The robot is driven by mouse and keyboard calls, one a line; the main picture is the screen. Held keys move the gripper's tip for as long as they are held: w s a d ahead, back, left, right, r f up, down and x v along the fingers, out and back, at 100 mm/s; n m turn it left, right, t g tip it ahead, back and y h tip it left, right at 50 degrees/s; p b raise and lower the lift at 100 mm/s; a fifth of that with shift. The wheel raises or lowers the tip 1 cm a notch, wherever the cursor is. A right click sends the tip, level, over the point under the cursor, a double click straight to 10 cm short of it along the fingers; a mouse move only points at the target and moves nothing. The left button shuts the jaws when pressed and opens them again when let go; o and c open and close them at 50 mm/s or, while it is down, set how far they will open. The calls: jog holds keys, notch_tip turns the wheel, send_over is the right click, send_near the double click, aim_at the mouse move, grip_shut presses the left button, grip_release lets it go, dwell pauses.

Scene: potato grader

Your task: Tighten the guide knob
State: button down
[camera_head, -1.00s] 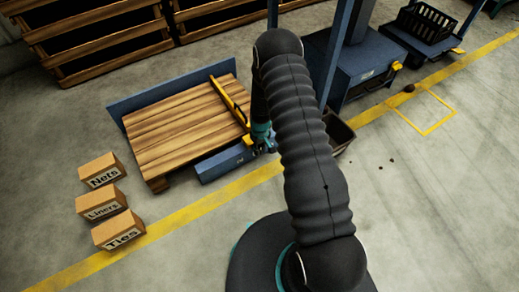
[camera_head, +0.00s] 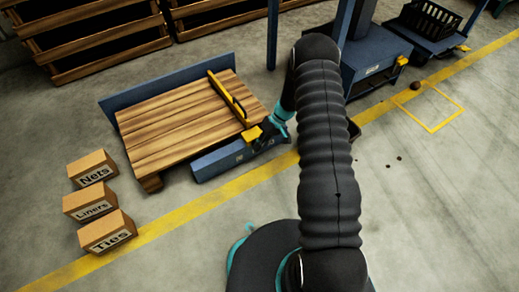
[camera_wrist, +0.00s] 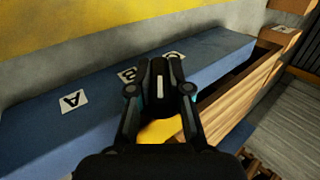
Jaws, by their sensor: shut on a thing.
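The guide knob (camera_wrist: 158,75) is black with a white mark, and it stands between my fingers in the wrist view. My gripper (camera_wrist: 159,92) is shut on it, one finger on each side. In the head view my gripper (camera_head: 266,139) is at the front end of the yellow guide bar (camera_head: 228,95), and the knob is too small to tell there. A yellow part (camera_wrist: 160,130) shows below the knob between the fingers. The blue front rail (camera_wrist: 50,125) carries white plates lettered A, B and C. The white mark lies near the C plate (camera_wrist: 172,57).
A slatted wooden deck (camera_head: 175,125) with a blue back board (camera_head: 165,82) lies left of my gripper. Boxes marked Nets (camera_head: 92,169), Liners (camera_head: 90,201) and Ties (camera_head: 107,232) stand at the left. A blue machine (camera_head: 372,67) stands to the right.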

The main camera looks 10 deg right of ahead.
jog(key=g+y, duration=0.1)
jog(key=y, duration=0.4)
jog(key=shift+g+y, duration=0.3)
jog(key=shift+g, duration=0.1)
dwell(0.4)
jog(key=c, duration=1.1)
grip_release()
jog(key=v, duration=1.2)
jog(key=shift+f, duration=0.2)
